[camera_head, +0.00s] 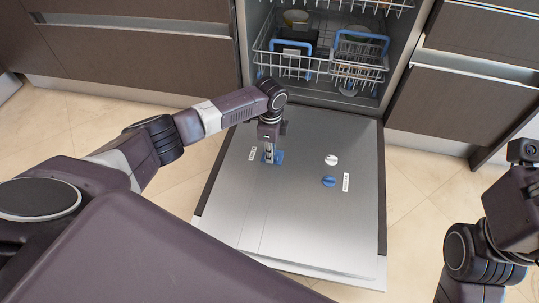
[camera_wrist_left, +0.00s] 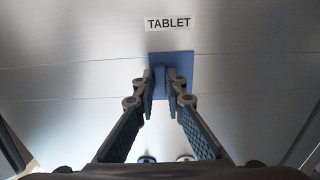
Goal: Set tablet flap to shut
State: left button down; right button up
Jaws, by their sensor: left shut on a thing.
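The tablet flap is a blue square piece (camera_wrist_left: 181,60) with a raised blue grip, set in the inner face of the lowered dishwasher door (camera_head: 300,225). A white label reading TABLET (camera_wrist_left: 168,22) is beside it in the left wrist view. In the head view the flap (camera_head: 278,157) is partly hidden by my left gripper (camera_head: 268,155). My left gripper reaches down onto it, and its two fingers (camera_wrist_left: 160,85) are shut on the raised grip. I cannot tell whether the flap is fully shut. My right arm is at the right edge; its fingers do not show.
A white round knob (camera_head: 331,160) and a blue round knob (camera_head: 328,181) are on the door to the right of the flap. The dishwasher rack (camera_head: 300,67) with dishes is behind. Dark cabinets (camera_head: 140,55) flank the opening; tiled floor lies around the door.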

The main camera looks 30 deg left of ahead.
pick_arm(q)
jog(key=shift+w+r, duration=0.1)
jog(key=shift+w, duration=0.15)
jog(key=c, duration=2)
grip_release()
jog(key=shift+o, duration=0.2)
notch_tip(320, 180, up, 12)
